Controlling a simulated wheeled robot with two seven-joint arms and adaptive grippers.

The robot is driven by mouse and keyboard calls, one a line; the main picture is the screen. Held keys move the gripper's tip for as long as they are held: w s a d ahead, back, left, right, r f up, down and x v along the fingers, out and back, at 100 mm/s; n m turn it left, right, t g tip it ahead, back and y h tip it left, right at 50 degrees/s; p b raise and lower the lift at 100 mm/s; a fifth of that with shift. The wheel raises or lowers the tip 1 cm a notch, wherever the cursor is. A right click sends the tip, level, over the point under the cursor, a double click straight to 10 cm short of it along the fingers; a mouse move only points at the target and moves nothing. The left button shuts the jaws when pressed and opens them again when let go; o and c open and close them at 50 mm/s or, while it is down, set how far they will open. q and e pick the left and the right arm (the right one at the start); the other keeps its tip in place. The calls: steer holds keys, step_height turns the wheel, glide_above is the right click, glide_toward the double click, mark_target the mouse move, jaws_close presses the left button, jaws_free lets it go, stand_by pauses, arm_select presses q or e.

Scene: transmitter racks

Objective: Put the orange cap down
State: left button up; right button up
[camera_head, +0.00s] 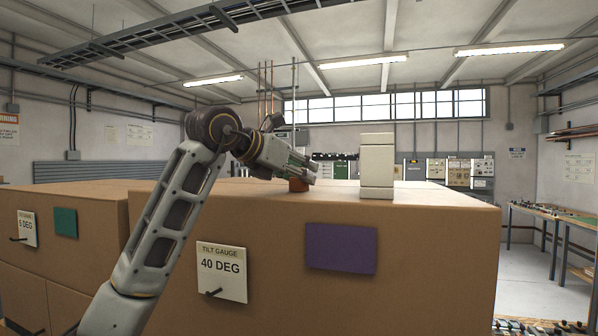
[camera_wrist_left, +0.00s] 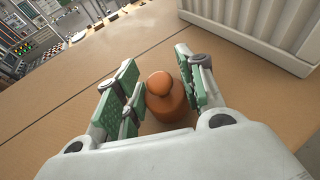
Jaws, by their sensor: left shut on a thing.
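The orange cap (camera_head: 298,185) is a small rounded knob on a wider base. It is upright between the green-padded fingers of my left gripper (camera_head: 308,172), low over the top of the large cardboard-brown box (camera_head: 440,245). In the left wrist view the cap (camera_wrist_left: 166,100) sits between the pads of my left gripper (camera_wrist_left: 160,78), which is shut on it. Its underside is hidden, so I cannot tell whether it touches the box top. My right gripper is not in view.
A pale upright block (camera_head: 377,165) stands on the box top to the right of the cap; a pale ribbed body (camera_wrist_left: 255,25) shows in the left wrist view. The box front bears a 40 DEG tilt gauge card (camera_head: 221,272) and a purple panel (camera_head: 341,248). The right of the box top is clear.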

arm_select(q)
steer(key=shift+f, duration=0.1)
steer(key=o, duration=0.8)
steer(key=shift+o, duration=0.2)
steer(key=shift+s+a+r, duration=0.4)
steer(key=shift+s+a, duration=0.05)
steer(key=b+v, duration=0.2)
steer(key=v, duration=0.8)
steer(key=shift+s+a+r, duration=0.1)
steer(key=shift+s+a, duration=0.1)
steer(key=shift+a, duration=0.05)
